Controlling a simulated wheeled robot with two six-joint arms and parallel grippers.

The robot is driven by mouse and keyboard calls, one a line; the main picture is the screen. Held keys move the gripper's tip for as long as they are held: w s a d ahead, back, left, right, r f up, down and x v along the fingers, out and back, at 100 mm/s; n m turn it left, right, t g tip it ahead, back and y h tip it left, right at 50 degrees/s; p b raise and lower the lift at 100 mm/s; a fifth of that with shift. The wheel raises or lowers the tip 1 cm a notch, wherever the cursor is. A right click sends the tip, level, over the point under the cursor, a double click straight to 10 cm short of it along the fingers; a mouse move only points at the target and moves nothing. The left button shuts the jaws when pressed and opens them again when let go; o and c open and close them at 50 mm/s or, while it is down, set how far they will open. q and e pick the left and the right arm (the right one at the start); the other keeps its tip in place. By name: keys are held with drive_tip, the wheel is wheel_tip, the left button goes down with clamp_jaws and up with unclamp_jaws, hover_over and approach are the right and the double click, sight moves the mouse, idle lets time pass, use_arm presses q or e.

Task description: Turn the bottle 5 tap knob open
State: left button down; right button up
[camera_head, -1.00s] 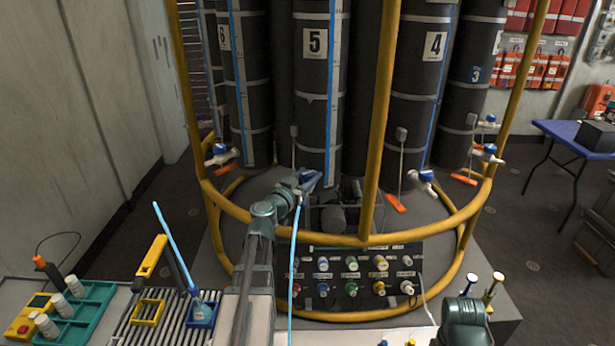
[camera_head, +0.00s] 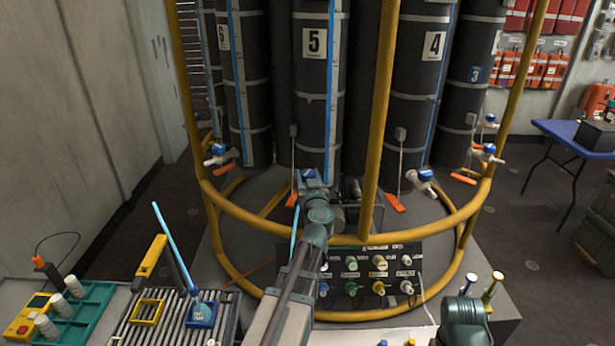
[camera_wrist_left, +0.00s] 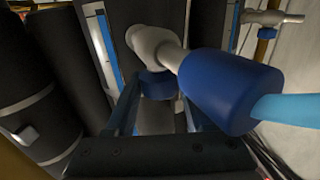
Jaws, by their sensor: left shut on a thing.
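Bottle 5 (camera_head: 315,90) is a tall dark cylinder with a white number label, standing behind the yellow frame. Its tap is low on the bottle, mostly hidden by my arm in the head view. My left gripper (camera_head: 309,182) is at that tap. In the left wrist view, the white tap body (camera_wrist_left: 152,42) reaches down between my fingers. The small blue knob (camera_wrist_left: 157,85) sits between the fingers of my left gripper (camera_wrist_left: 155,110), which is shut on it. A larger blue cap (camera_wrist_left: 228,90) with a light blue tube (camera_wrist_left: 287,108) is beside it. My right gripper is out of view.
A yellow tubular frame (camera_head: 376,120) rings the bottles, with an upright right of my left gripper. Bottle 4 (camera_head: 415,110) has its own blue-capped tap (camera_head: 422,181). A connector panel (camera_head: 380,275) is below. A rack (camera_head: 150,330) stands front left.

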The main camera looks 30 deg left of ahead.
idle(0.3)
use_arm(q)
drive_tip(key=shift+c, duration=1.3)
unclamp_jaws()
